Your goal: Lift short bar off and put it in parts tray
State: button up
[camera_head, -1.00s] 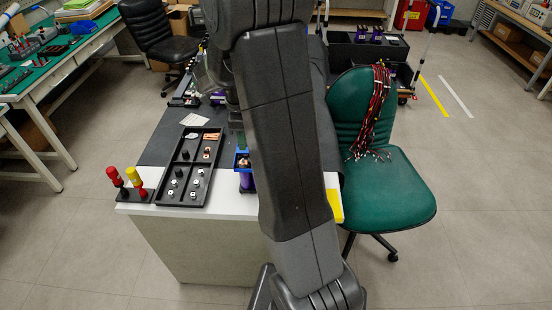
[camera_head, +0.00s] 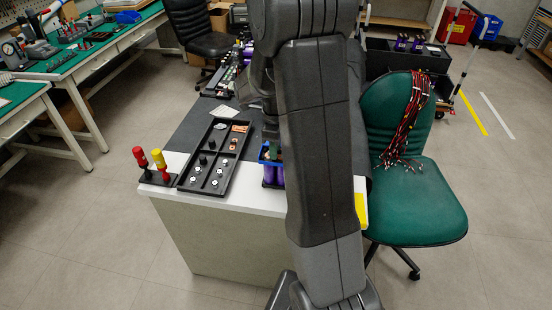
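The black parts tray (camera_head: 184,181) lies on the near left part of the workbench. It holds small copper pieces (camera_head: 240,128) at its far right, dark caps and several pale nuts. A blue-topped module with purple sides (camera_head: 270,174) stands right of the tray, partly behind my arm. A little copper (camera_head: 265,155) shows on its top; I cannot tell whether this is the short bar. My gripper (camera_head: 273,143) seems to be just above the module. It is mostly hidden by my arm, so its fingers and anything in them are unclear.
Red and yellow-handled tools (camera_head: 150,165) stand in a black holder left of the tray. A green chair (camera_head: 420,205) with cables over its back is close on the right. A white paper (camera_head: 215,113) lies beyond the tray. Open floor lies left of the bench.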

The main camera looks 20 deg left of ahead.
jog(key=c, duration=0.5)
jog(key=shift+r+p, duration=1.6)
jog(key=shift+r, duration=0.55)
jog(key=shift+c, duration=0.2)
jog(key=shift+f, duration=0.15)
